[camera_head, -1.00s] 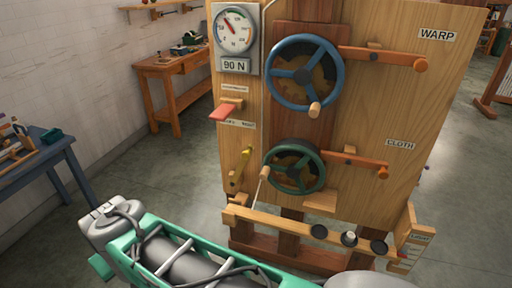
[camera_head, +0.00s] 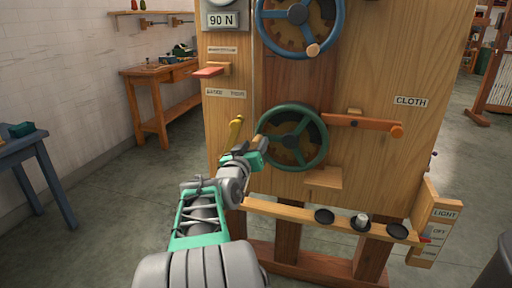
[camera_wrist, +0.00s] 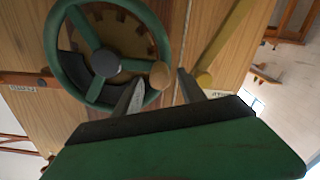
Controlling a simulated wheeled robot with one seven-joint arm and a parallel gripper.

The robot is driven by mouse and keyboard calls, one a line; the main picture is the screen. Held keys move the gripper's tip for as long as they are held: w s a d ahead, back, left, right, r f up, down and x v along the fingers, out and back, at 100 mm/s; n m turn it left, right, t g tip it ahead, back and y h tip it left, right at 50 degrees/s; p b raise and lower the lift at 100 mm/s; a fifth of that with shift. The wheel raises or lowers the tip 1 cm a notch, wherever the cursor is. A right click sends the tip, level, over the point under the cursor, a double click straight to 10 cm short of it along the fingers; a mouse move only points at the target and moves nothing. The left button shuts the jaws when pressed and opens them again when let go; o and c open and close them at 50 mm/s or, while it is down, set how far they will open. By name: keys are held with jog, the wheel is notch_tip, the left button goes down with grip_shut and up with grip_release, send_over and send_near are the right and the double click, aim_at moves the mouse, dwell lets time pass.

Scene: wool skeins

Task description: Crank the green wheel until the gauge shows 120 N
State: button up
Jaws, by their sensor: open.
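The green wheel (camera_head: 291,141) is on the lower part of the wooden panel; its hub and rim fill the upper left of the wrist view (camera_wrist: 104,63). Its wooden crank knob (camera_wrist: 160,75) shows at the rim's right side in the wrist view. My gripper (camera_wrist: 158,80) is open, with one finger on each side of the knob's line; I cannot tell whether they touch it.
A yellow lever (camera_head: 236,128) is just left of my gripper. A blue wheel (camera_head: 300,14) is above, and a wooden arm with an orange end (camera_head: 396,131) is to the right.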

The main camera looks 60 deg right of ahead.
jog(key=shift+w+d, duration=0.2)
jog(key=shift+d, duration=1.05)
grip_shut()
dwell(0.4)
